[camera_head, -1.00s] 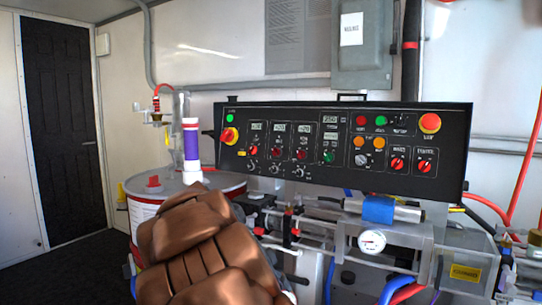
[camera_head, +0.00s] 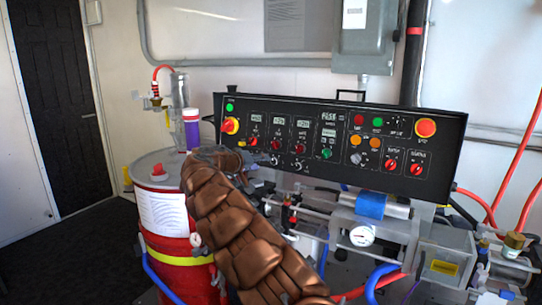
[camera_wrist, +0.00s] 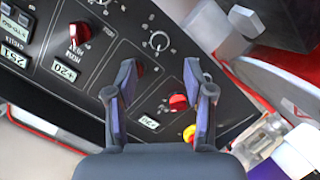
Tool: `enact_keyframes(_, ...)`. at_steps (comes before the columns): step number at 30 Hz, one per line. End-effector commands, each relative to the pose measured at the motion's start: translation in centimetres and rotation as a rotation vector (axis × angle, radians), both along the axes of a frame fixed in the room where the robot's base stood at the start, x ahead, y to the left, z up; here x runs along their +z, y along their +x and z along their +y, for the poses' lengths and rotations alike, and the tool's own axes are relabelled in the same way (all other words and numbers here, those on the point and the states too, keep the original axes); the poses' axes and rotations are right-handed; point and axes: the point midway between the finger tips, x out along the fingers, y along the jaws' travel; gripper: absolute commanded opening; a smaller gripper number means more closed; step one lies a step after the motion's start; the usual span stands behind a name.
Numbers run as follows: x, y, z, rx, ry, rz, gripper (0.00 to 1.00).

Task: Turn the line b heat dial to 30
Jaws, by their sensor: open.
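The black control panel (camera_head: 345,145) is upright in the head view. Along its left half are several small displays over a row of coloured knobs, with small dials below. The labels are too small to tell which is line b heat. My gripper (camera_head: 240,158) is at the panel's lower left, largely hidden by my arm. In the wrist view my gripper (camera_wrist: 160,72) is open and empty, facing the panel. A red knob (camera_wrist: 178,102) shows between the fingers, another (camera_wrist: 140,70) is partly behind the left finger, and a ringed dial (camera_wrist: 158,40) lies just beyond the tips. Contact cannot be told.
A red drum (camera_head: 180,250) with a yellow band stands left of my arm, with a purple-banded cylinder (camera_head: 191,130) above it. Pipes, a gauge (camera_head: 362,236) and hoses crowd the space below the panel. The floor at the left is clear.

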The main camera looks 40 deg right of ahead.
Motion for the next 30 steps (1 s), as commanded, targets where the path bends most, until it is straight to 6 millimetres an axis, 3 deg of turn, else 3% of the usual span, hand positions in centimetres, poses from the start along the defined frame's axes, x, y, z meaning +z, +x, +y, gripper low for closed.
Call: enact_keyframes(30,-2.0,1.5,-7.1,0.003,0.000,-0.004,0.53)
